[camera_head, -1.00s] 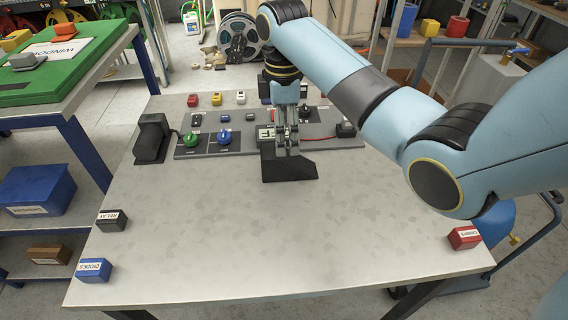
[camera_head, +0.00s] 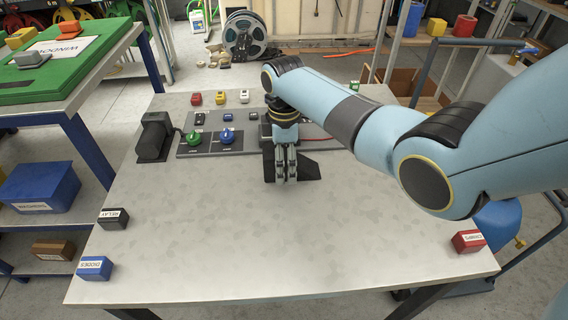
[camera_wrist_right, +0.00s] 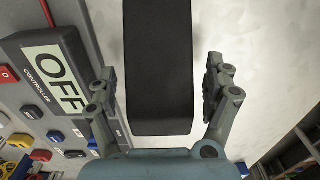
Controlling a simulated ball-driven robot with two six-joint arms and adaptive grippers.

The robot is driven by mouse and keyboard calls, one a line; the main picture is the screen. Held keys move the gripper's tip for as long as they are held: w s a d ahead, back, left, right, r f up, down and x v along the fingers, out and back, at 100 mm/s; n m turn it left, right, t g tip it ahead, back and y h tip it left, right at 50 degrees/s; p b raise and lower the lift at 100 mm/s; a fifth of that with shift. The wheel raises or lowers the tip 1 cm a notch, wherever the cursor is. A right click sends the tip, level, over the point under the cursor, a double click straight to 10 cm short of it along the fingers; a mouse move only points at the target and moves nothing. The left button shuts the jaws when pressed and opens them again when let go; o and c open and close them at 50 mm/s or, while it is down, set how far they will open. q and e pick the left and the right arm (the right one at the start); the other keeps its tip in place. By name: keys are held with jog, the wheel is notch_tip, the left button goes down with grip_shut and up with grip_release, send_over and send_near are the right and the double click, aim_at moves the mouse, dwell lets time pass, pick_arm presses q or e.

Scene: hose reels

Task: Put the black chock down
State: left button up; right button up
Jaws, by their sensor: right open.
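The black chock (camera_head: 309,170) rests on the grey table (camera_head: 270,240), just in front of the control board. My right gripper (camera_head: 286,179) is open above and around it and hides its middle in the head view. In the right wrist view the chock (camera_wrist_right: 157,70) lies between the two spread fingers of my right gripper (camera_wrist_right: 158,95), with a gap on each side. My left gripper is not in view.
The control board (camera_head: 196,150) with buttons and knobs lies behind the chock; its OFF sign (camera_wrist_right: 55,68) shows in the wrist view. A black pedal-like block (camera_head: 153,137) stands left. Small boxes, relay (camera_head: 113,219), blue (camera_head: 95,268) and red (camera_head: 467,241), sit near the edges. The table's front is clear.

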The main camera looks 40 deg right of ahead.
jog(key=c, duration=1.7)
jog(key=shift+r, duration=0.15)
